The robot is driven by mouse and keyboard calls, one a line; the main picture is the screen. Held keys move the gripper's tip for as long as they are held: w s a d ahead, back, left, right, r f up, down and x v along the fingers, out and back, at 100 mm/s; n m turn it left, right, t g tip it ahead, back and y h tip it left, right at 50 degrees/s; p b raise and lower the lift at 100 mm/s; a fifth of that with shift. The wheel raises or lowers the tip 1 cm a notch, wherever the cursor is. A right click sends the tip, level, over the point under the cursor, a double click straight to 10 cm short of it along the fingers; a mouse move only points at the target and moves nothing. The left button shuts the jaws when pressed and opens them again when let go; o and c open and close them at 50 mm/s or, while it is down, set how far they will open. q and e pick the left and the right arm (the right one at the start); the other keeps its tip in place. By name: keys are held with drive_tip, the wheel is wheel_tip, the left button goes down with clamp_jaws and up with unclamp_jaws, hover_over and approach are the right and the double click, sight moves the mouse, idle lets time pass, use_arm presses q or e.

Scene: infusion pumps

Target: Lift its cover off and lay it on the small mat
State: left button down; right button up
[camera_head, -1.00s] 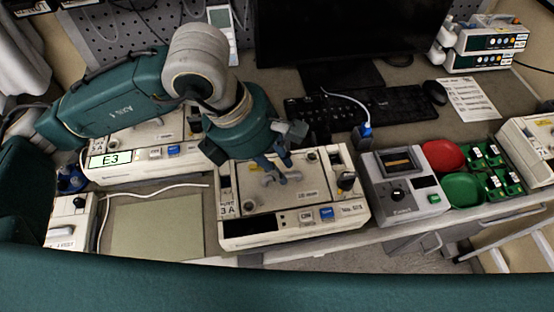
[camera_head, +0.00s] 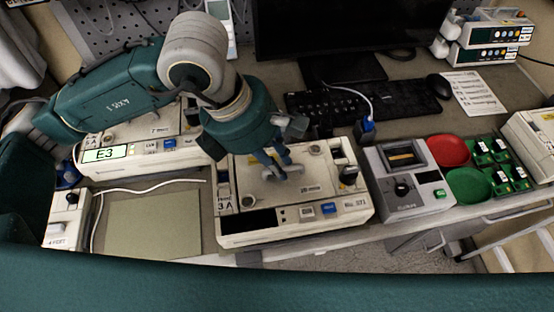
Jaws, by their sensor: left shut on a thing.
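The pump (camera_head: 290,232) in the middle of the bench is a cream box with buttons along its front edge. Its cover (camera_head: 310,185) is a flat beige-grey plate with a raised grey handle. My left gripper (camera_head: 279,173) comes down from above and is shut on the cover, at its handle. The cover appears to lie level in the pump; I cannot tell any gap under it. The small mat (camera_head: 152,224) is flat, olive-green and bare, left of the pump. My right gripper is not in view.
Another pump (camera_head: 104,155) marked E3 stands behind the mat, partly under my left arm. A white cable (camera_head: 140,188) runs along the mat's back and left sides. A grey tester (camera_head: 408,187), red dish (camera_head: 448,151) and green dish (camera_head: 467,186) stand on the right.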

use_arm(q)
drive_tip(key=shift+r+p, duration=1.1)
drive_tip(key=shift+r, duration=1.95)
